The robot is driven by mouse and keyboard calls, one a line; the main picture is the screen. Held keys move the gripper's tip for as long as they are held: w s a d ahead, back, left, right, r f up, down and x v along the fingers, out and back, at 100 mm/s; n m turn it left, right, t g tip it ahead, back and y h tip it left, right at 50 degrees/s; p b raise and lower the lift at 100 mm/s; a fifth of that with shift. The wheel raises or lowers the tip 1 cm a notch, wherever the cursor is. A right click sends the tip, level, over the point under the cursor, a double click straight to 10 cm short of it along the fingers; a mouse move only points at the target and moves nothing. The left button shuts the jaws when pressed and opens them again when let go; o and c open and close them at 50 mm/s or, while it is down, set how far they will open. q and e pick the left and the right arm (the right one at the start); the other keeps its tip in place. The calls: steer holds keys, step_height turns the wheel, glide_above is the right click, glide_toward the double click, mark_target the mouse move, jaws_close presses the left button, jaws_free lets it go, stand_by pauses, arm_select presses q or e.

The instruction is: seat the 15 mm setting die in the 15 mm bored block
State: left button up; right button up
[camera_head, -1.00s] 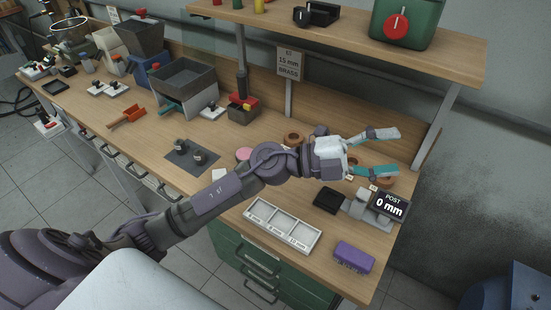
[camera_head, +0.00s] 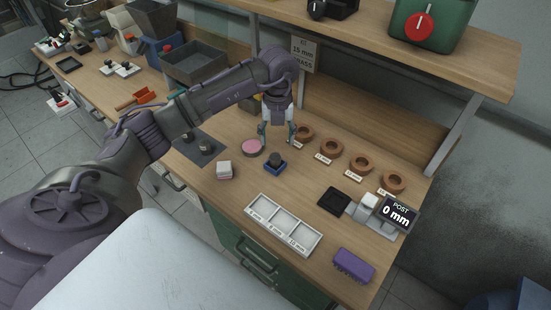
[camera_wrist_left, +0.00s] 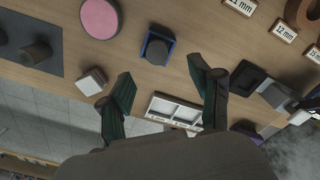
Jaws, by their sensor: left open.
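Several brown rings (camera_head: 360,163) stand in a row at the back right of the bench, with size labels in front. In the left wrist view, labels read 11 mm, 12 mm (camera_wrist_left: 285,26) and what looks like 15 mm (camera_wrist_left: 314,54). I cannot tell which piece is the 15 mm die or the 15 mm bored block. A blue square block (camera_head: 275,168) with a dark round piece on it sits in front of the rings. My left gripper (camera_head: 278,136) points down, open and empty, above and behind this block. My right gripper is not in view.
A pink disc (camera_head: 253,147) and a small white-topped block (camera_head: 224,170) lie left of the blue block. A white three-compartment tray (camera_head: 297,215), a black pad (camera_head: 334,200), a gauge reading 0 mm (camera_head: 397,213) and a purple block (camera_head: 354,265) occupy the front right.

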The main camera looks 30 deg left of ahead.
mark_target(275, 156)
arm_select(q)
step_height(275, 156, down, 2)
steer(key=shift+f, duration=0.1)
steer(key=shift+s+f+p, duration=0.1)
steer(key=shift+f+p, duration=0.4)
steer(key=f, duration=0.1)
steer(key=f+p, duration=0.1)
steer(key=f, duration=0.1)
steer(key=shift+s+a+f, duration=0.1)
steer(key=shift+a+f, duration=0.15)
steer(key=shift+f, duration=0.05)
steer(key=shift+f+p, duration=0.3)
steer(key=shift+f, duration=0.1)
jaws_close()
